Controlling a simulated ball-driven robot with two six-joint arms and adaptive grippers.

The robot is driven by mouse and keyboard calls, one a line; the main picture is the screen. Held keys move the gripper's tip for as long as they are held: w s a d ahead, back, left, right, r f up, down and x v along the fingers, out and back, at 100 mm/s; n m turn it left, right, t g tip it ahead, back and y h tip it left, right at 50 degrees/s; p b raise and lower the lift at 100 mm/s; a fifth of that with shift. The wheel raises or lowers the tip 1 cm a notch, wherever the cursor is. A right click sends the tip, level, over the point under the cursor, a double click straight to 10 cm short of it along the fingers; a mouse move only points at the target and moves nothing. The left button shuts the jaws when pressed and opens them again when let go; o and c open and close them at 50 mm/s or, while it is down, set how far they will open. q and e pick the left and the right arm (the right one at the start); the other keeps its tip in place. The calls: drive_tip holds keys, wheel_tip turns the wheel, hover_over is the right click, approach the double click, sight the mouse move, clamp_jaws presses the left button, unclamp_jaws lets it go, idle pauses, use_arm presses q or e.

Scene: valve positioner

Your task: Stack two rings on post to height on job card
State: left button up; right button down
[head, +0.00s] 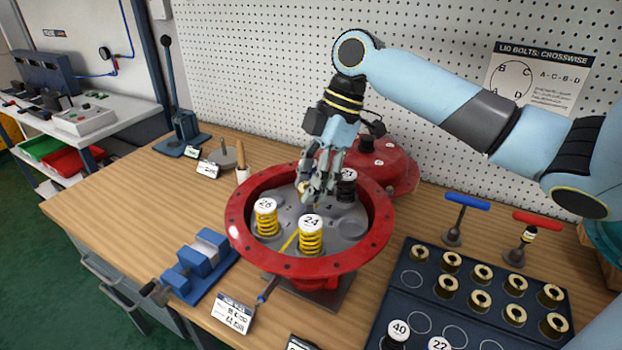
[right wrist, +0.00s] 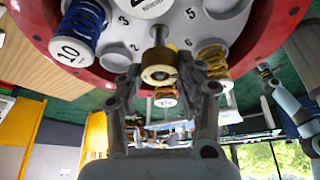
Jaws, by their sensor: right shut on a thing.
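My right gripper (head: 318,185) is over the middle of the round red housing (head: 238,235), among the springs. In the right wrist view, its fingers (right wrist: 160,90) are shut on a brass ring (right wrist: 159,74) with a dark opening. A short metal post (right wrist: 158,36) on the grey plate (right wrist: 195,40) lines up closely with the ring. I cannot tell whether the ring is around it. Several more brass rings (head: 481,272) sit in the dark tray (head: 400,303) at right. A white card (head: 233,313) lies in front of the housing; its print is too small to read. My left gripper is not in view.
Yellow springs capped 26 (head: 266,216) and 24 (head: 311,236) and a dark spring (head: 346,187) stand around the gripper. A red cover (head: 395,165) lies behind. A blue vise (head: 200,262) is at left. Blue (head: 467,201) and red (head: 536,220) T-handles stand at right.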

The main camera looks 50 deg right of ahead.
drive_tip(key=shift+f, duration=0.55)
drive_tip(key=c, duration=0.8)
unclamp_jaws()
drive_tip(key=shift+o, duration=0.2)
drive_tip(key=v, duration=1.2)
drive_tip(key=shift+a, duration=0.1)
